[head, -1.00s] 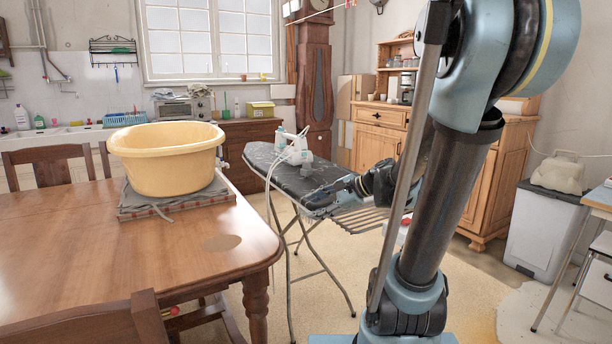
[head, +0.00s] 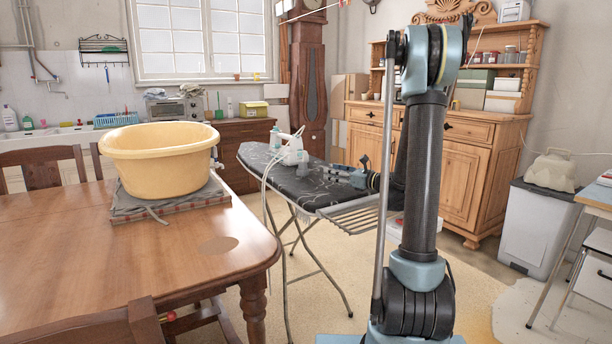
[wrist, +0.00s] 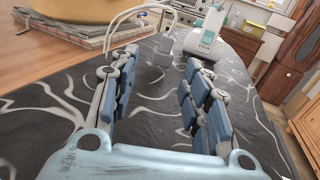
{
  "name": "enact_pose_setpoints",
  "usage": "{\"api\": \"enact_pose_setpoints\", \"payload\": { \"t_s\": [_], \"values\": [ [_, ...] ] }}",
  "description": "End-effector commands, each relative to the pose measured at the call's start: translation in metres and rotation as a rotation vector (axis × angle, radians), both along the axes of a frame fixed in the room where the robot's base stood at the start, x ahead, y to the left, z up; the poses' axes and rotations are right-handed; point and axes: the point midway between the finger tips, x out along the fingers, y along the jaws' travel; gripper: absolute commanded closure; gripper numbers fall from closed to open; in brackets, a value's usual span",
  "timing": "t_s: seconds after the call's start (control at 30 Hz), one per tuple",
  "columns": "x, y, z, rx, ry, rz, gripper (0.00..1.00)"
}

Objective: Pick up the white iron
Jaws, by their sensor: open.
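The white iron (head: 291,153), with green parts, stands on the far part of the dark ironing board (head: 275,176). In the wrist view the iron (wrist: 209,42) is ahead, beyond the right finger. A small grey block (wrist: 163,50) shows just left of it, between the fingers; I cannot tell whether it is part of the iron. My gripper (head: 338,170) is open, low over the near part of the board, apart from the iron. Its two fingers point toward the far end in the wrist view (wrist: 158,68).
A pale hose (wrist: 125,20) runs left of the iron. A wooden table (head: 90,250) with a yellow basin (head: 160,160) stands left of the board. A wooden dresser (head: 465,170) is behind my arm at right. The board's near surface is clear.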

Motion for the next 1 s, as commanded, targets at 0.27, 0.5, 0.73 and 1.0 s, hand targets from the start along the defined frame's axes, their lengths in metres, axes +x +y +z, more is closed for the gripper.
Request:
{"api": "enact_pose_setpoints", "payload": {
  "t_s": [0.27, 0.5, 0.73, 1.0],
  "values": [
    [0.017, 0.018, -0.001, 0.02, 0.009, -0.002, 0.57],
    [0.042, 0.053, -0.001, 0.019, 0.009, -0.001, 0.57],
    [0.064, 0.084, -0.001, 0.018, 0.008, -0.001, 0.57],
    [0.076, 0.099, 0.0, 0.018, 0.008, -0.003, 0.57]
  ]
}}
